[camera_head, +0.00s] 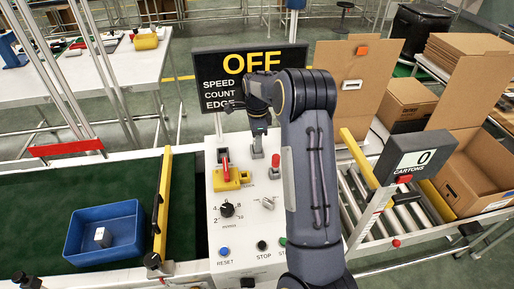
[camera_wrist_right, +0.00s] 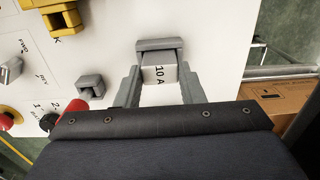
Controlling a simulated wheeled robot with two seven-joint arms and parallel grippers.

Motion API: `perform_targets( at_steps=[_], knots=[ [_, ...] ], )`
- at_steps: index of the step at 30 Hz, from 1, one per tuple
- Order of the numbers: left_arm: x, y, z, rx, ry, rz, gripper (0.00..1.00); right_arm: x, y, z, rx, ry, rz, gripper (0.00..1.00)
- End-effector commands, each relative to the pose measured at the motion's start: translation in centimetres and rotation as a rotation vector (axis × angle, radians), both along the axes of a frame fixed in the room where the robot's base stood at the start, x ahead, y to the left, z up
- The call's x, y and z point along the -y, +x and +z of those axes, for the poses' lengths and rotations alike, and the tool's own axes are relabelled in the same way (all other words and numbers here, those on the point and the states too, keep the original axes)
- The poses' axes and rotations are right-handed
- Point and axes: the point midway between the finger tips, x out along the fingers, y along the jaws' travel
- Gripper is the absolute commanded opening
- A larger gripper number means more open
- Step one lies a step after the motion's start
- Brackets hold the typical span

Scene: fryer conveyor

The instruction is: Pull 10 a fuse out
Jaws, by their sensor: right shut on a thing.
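In the head view my right gripper (camera_head: 259,123) reaches down over the white control panel (camera_head: 238,208); the fuse is not clear there. My left gripper is not in view.
A red lever in a yellow base (camera_head: 231,179) and a dark knob (camera_head: 227,210) are on the panel. A blue bin (camera_head: 72,233) with a small white block stands on the green belt (camera_head: 40,205). The sign (camera_head: 210,83) reads OFF. Open cartons (camera_head: 480,170) are at right.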

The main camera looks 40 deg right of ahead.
Motion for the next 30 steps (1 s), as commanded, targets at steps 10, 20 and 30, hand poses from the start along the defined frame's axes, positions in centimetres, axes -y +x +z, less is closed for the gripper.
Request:
perform_targets(
  at_steps=[10,20,30],
  knots=[
    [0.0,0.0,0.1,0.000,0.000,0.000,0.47,0.0,0.0,0.1,0.001,0.000,0.000,0.03],
    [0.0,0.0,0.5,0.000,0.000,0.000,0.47,0.0,0.0,0.6,0.001,0.000,0.000,0.03],
    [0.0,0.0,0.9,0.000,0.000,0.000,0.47,0.0,0.0,1.2,0.001,0.000,0.000,0.03]
  ],
)
